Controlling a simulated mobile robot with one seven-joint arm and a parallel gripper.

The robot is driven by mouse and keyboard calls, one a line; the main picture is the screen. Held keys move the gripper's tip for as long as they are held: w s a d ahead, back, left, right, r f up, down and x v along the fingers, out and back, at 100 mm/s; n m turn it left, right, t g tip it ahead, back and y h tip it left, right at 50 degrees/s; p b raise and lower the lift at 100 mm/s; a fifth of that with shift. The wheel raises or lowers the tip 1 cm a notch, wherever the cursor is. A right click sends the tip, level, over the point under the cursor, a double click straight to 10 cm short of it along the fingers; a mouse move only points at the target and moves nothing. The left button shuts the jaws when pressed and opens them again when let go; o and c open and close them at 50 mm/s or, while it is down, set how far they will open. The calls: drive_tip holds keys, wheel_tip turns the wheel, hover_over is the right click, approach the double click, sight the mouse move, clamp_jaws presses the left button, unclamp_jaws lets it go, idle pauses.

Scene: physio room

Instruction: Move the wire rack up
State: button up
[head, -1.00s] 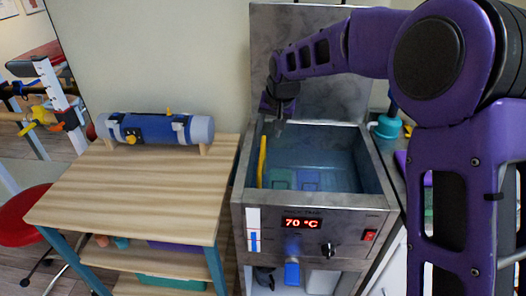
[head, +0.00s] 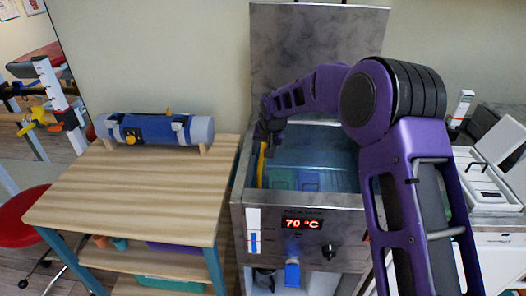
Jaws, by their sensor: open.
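The steel water tank (head: 298,199) stands with its lid raised at the back and a display reading 70 °C. A yellow bar (head: 262,166) runs along the tank's left inner side; it looks like a handle of the wire rack, but the rack's wires are too faint to make out. My gripper (head: 266,147) is open at the tank's left back, at the upper end of the yellow bar. I cannot tell whether its fingers are around the bar or touching it.
A wooden trolley (head: 140,190) stands left of the tank, with a blue-grey roll (head: 155,129) at its back and clear top in front. A counter on the right holds a white tray (head: 480,180). The raised lid (head: 290,50) stands behind my arm.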

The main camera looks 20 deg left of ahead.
clamp_jaws()
idle(1.3)
